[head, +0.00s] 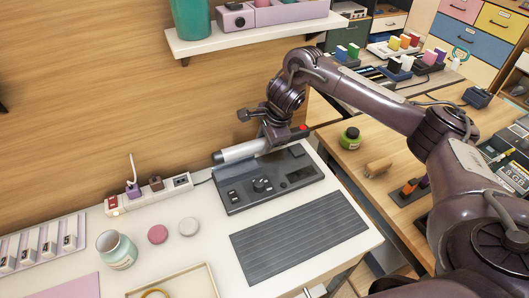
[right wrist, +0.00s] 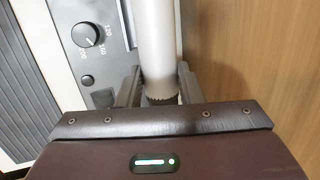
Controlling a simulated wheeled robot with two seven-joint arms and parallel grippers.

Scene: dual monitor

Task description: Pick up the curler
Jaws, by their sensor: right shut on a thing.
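The curler is a pale silver cylinder (head: 240,151) with a dark end at the left and a red-tipped dark part at the right. It is at the back edge of the grey control unit (head: 262,183), which has a knob and buttons. I cannot tell whether it rests on the unit or is just above it. My right gripper (head: 268,138) is shut around the curler. In the right wrist view the silver barrel (right wrist: 157,40) runs between the two fingers, and its lower end is hidden by my gripper body. My left gripper is not in view.
A dark ribbed mat (head: 298,238) lies in front of the unit. A power strip (head: 150,195), a jar (head: 116,250) and two round discs are to the left. A shelf (head: 250,35) hangs above on the wooden wall. A wooden desk stands to the right.

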